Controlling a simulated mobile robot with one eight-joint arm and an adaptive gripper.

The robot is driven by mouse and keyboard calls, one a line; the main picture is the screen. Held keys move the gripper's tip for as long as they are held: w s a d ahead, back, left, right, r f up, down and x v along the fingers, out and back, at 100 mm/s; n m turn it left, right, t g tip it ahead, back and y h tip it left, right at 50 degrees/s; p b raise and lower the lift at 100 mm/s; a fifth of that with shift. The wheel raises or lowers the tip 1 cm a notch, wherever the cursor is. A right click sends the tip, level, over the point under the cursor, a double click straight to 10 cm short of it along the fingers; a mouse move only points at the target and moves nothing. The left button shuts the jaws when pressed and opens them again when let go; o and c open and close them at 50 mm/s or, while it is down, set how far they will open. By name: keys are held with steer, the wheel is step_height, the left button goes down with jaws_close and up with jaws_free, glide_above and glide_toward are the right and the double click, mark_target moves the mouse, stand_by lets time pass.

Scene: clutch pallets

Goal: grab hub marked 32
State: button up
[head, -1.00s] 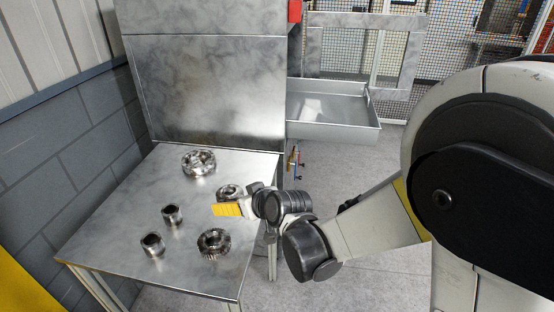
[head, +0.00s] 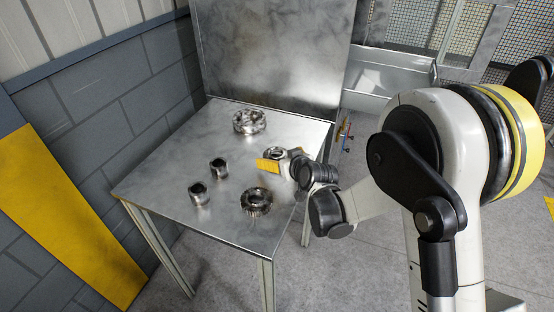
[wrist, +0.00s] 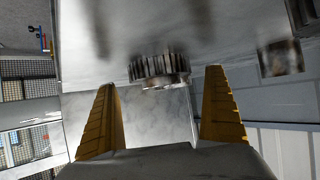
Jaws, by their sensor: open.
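Several metal hubs stand on the steel table (head: 165,185); no marking 32 is readable on any. A large toothed ring hub (head: 249,122) is at the back, another (head: 256,201) at the front. A third hub (head: 276,152) is partly hidden behind my gripper (head: 268,166). Two small cylindrical hubs (head: 218,168) (head: 199,194) stand to the left. In the wrist view, my gripper (wrist: 161,79) is open and empty. A toothed hub (wrist: 160,69) shows beyond and between its yellow fingers, apart from them; I cannot tell which one it is.
A metal back panel (head: 270,50) rises behind the table. A grey tray (head: 390,85) is at the back right. A grey block wall (head: 90,130) and a yellow panel (head: 65,215) are on the left. A blurred object (wrist: 279,58) shows at the wrist view's right.

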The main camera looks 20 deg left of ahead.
steer(key=x, duration=0.3)
steer(key=shift+s, duration=0.1)
steer(key=shift+r, duration=0.1)
steer(key=c, duration=1.4)
